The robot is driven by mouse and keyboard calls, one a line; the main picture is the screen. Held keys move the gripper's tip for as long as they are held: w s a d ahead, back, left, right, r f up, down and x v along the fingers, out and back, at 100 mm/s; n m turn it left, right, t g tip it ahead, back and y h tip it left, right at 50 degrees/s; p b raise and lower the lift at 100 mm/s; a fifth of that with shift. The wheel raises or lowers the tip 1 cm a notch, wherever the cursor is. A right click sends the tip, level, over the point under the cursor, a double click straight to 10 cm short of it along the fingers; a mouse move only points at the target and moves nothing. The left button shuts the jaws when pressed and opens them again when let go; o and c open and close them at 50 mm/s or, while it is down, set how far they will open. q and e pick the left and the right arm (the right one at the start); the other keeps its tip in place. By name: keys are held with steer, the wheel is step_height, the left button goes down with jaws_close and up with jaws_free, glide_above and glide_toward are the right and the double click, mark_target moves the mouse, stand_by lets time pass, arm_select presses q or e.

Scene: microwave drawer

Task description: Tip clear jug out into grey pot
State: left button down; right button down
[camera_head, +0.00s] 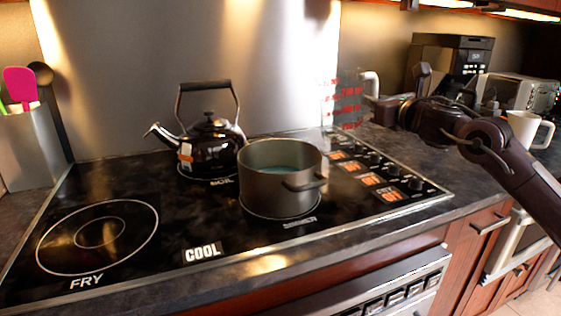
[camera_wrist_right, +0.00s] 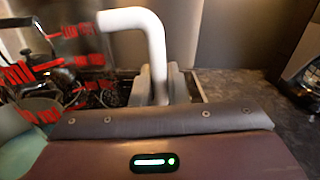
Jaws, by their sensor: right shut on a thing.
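The clear jug (camera_head: 347,100) with red markings and a white handle (camera_head: 371,84) stands out at the back right of the stove and looks upright. My right gripper (camera_head: 384,106) is shut on the jug's handle, which also runs down between the fingers in the right wrist view (camera_wrist_right: 157,85). I cannot tell whether the jug's base touches the surface. The grey pot (camera_head: 262,190) sits on the simmer burner, left of and nearer than the jug. It is open on top, with something bluish inside. My left gripper is not in view.
A black kettle (camera_head: 212,150) stands on the boil burner, close behind the pot at left. The fry burner (camera_head: 98,237) is bare. A white mug (camera_head: 525,130), a coffee machine (camera_head: 450,55) and a toaster (camera_head: 525,93) stand at right. A utensil holder (camera_head: 30,150) is at far left.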

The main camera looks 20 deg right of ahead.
mark_target(377, 81)
steer(key=shift+a+r, duration=0.15)
steer(key=shift+r, duration=0.1)
steer(key=shift+r, duration=0.15)
step_height(377, 81, up, 4)
steer(key=p, duration=0.4)
steer(key=shift+f, duration=0.2)
